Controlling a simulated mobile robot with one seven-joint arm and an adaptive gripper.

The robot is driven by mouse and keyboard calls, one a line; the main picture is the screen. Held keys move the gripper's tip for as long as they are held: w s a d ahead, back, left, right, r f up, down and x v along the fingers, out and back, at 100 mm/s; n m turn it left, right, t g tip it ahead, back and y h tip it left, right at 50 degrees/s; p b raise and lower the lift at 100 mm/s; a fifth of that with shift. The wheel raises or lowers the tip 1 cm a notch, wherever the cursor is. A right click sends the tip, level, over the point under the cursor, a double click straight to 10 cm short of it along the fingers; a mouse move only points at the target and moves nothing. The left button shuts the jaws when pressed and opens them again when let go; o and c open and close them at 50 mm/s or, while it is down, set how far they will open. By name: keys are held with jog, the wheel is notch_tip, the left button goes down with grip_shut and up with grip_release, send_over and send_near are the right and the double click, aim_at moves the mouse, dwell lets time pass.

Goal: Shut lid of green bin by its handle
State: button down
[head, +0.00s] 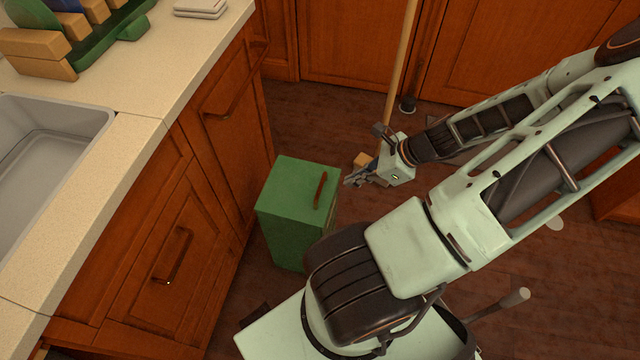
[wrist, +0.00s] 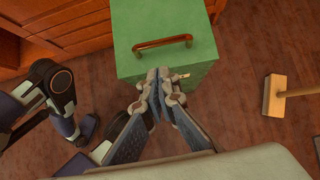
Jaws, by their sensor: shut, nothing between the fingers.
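The green bin (head: 285,236) stands on the dark wood floor beside the cabinets. Its green lid (head: 292,184) lies flat across the top and looks shut. A reddish-brown bar handle (head: 320,190) runs along the lid's right side in the head view. In the wrist view the lid (wrist: 150,63) is at the top centre, with its handle (wrist: 162,42) near the middle. My gripper (head: 348,181) is just right of the bin in the head view. In the wrist view my gripper (wrist: 159,76) has its fingertips together and empty, over the lid's near edge, apart from the handle.
A counter (head: 150,85) with a sink (head: 50,135) is at left, above wooden cabinets (head: 170,265) close to the bin. A broom (head: 400,60) stands behind my gripper; its head (wrist: 274,98) shows at right in the wrist view. Some floor is clear at right.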

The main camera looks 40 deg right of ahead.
aim_at(329, 198)
jog(key=shift+m, duration=0.4)
jog(key=b+x, duration=0.3)
jog(key=x, duration=0.7)
jog(key=shift+r+b, duration=0.1)
jog(key=shift+b, duration=0.25)
jog(key=shift+r, duration=0.1)
jog(key=shift+w+a+r+p, duration=0.25)
jog(key=shift+r+p, duration=0.3)
jog(key=shift+p, duration=0.55)
jog(key=shift+f, duration=0.1)
